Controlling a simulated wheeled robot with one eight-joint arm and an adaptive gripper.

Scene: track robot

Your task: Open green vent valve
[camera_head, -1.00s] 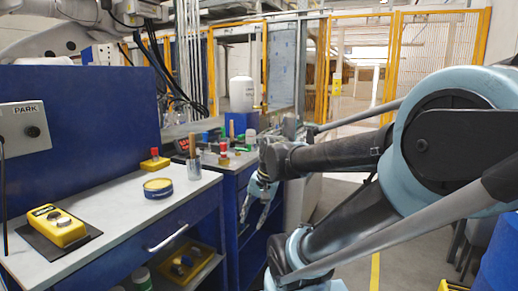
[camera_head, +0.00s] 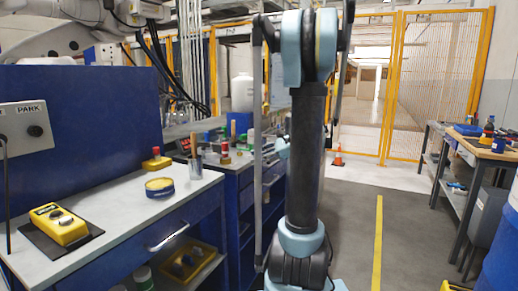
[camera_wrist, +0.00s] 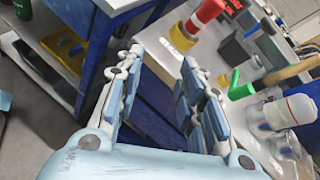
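A small green valve handle (camera_wrist: 238,84) shows in the wrist view on the grey bench top, right of my fingers, with a short upright part and a flat part. My gripper (camera_wrist: 160,65) is open and empty, its two jointed fingers apart over the bench's blue side. The fingers do not touch the green handle. In the head view my arm stands upright in front of the bench's right end; it hides part of that end, and I cannot make out my fingers there.
Near the green handle are a red and yellow fitting (camera_wrist: 205,14) and a white cylinder with a red band (camera_wrist: 291,110). A yellow tin (camera_head: 159,187) and yellow control box (camera_head: 59,226) lie on the near bench (camera_head: 120,225).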

